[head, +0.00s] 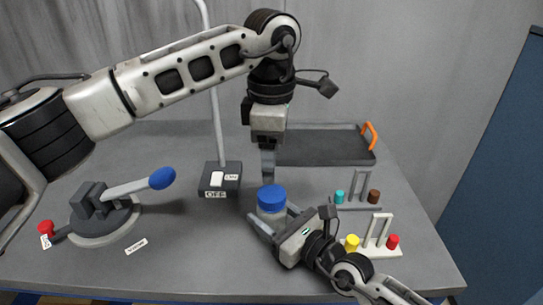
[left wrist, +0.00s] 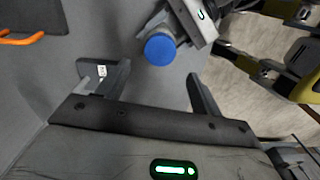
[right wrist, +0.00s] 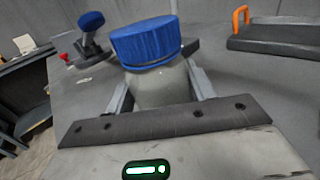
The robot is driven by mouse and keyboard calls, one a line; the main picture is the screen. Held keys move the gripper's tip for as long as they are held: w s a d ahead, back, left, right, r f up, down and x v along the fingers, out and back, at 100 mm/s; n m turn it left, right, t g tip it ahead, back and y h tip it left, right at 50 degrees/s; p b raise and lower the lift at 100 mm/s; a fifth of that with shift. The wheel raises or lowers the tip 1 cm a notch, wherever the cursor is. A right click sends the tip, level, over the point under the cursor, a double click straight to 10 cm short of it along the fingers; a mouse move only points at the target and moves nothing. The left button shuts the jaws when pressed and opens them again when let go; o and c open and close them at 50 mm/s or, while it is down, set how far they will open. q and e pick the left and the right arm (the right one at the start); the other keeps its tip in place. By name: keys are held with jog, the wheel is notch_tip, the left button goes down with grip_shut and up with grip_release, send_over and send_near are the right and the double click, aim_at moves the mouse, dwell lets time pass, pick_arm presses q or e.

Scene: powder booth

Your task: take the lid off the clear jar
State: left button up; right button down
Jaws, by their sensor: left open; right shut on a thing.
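The clear jar (head: 271,211) stands upright on the grey table with its blue lid (head: 271,195) on top. In the right wrist view the jar body (right wrist: 163,87) sits between the fingers, below the ribbed blue lid (right wrist: 145,43). My right gripper (head: 273,222) is shut on the jar body from the front right. My left gripper (head: 268,168) points down above and just behind the lid, open and empty. In the left wrist view the blue lid (left wrist: 160,49) lies beyond the open fingers (left wrist: 150,85), apart from them.
A dark tray (head: 320,160) with orange handles is at the back right. Racks with coloured knobs (head: 372,246) stand right of the jar. A switch box (head: 219,180) with a lamp pole and a blue-handled lever device (head: 105,215) are left.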

aim_at(272, 193)
pick_arm(q)
jog(key=m, duration=0.7)
jog(key=shift+m, duration=0.4)
jog(key=m, duration=0.8)
jog(key=shift+m, duration=0.4)
jog(key=shift+f, duration=4)
